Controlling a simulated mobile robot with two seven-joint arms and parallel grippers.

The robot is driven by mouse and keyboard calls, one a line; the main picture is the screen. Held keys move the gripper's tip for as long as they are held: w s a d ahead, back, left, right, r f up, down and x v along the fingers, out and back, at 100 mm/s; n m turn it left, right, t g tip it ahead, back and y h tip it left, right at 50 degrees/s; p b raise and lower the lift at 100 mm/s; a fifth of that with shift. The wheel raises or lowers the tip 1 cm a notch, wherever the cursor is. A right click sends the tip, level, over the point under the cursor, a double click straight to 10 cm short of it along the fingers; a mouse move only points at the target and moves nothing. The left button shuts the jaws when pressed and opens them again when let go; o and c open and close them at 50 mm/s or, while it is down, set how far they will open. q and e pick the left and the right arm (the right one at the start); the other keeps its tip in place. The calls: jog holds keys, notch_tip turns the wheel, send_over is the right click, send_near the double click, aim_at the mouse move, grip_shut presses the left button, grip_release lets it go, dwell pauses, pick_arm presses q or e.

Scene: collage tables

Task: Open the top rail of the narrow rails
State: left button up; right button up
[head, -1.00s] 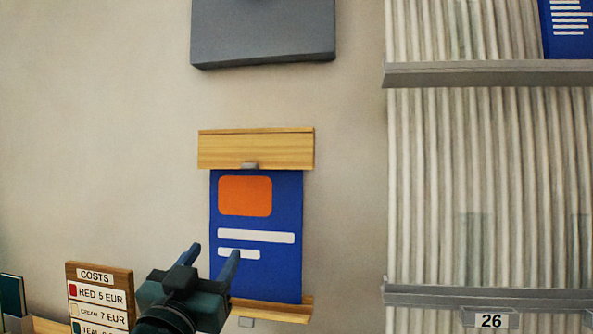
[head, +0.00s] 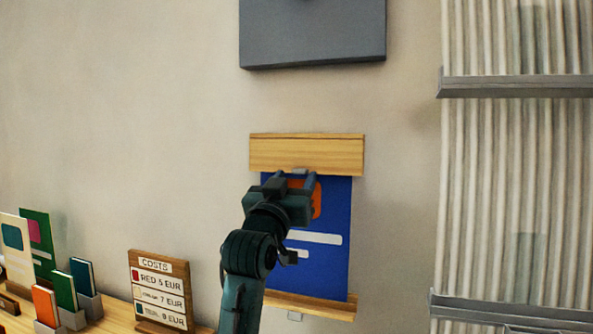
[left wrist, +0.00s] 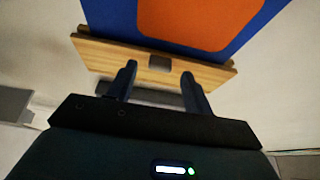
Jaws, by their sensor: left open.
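The wooden top rail (head: 306,153) is fixed to the wall, with a blue poster (head: 325,265) hanging from it down to a wooden bottom rail (head: 330,304). A small grey tab (head: 299,171) shows at the top rail's lower edge. My left gripper (head: 304,178) is open in front of the poster's upper part, just below the top rail, and hides part of the orange patch. In the left wrist view, the rail (left wrist: 110,56) and tab (left wrist: 160,63) appear with the poster above them; the open fingers (left wrist: 159,71) lie either side of the tab. Contact cannot be told. My right gripper is not in view.
A grey panel (head: 312,35) is on the wall above. A ribbed panel with grey ledges (head: 515,85) is at right. At lower left, a costs sign (head: 160,290) and several coloured cards stand on a wooden surface. The wall between is clear.

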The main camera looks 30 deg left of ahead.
pick_arm(q)
jog(key=shift+x, duration=0.9)
grip_shut()
